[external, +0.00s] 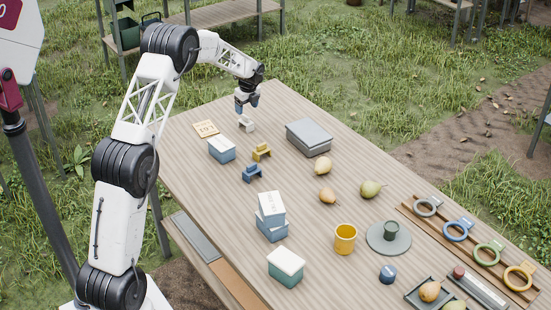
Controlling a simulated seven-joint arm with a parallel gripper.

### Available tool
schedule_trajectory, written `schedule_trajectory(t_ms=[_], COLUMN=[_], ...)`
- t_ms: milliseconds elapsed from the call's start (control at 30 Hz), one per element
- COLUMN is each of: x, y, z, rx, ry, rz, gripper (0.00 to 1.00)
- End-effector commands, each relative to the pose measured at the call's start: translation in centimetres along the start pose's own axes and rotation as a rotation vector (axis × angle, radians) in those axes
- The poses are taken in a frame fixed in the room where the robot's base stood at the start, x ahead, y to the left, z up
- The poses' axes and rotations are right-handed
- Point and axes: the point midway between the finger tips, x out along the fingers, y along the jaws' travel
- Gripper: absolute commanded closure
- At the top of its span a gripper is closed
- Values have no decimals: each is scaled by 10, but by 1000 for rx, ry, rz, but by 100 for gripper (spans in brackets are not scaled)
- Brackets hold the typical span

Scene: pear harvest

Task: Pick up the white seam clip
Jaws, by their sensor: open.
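The white seam clip (246,125) is a small white bridge-shaped piece on the wooden table (340,180), near its far left part. My gripper (247,110) points down just above the white clip, with its fingers open. From this view I cannot tell whether the fingertips touch or straddle the clip. A yellow clip (261,152) and a blue clip (252,173) of similar shape sit nearer the camera.
A blue box with a pale lid (222,150) and a tan card (206,129) lie left of the clips. A grey box (309,138) stands to the right. Pears, a yellow cup (345,239) and stacked boxes (271,217) are nearer. Bare table surrounds the white clip.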

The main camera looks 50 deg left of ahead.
Motion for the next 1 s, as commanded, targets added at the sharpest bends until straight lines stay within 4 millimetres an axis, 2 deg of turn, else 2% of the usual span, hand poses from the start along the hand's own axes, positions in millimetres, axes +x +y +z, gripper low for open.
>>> schedule_trajectory(t_ms=[267,600,1000], x=[2,25,28], y=[0,0,0], z=[-1,-1,-1], rx=[-1,-1,-1], ry=[0,1,1], rz=[0,1,0], gripper=[28,28,28])
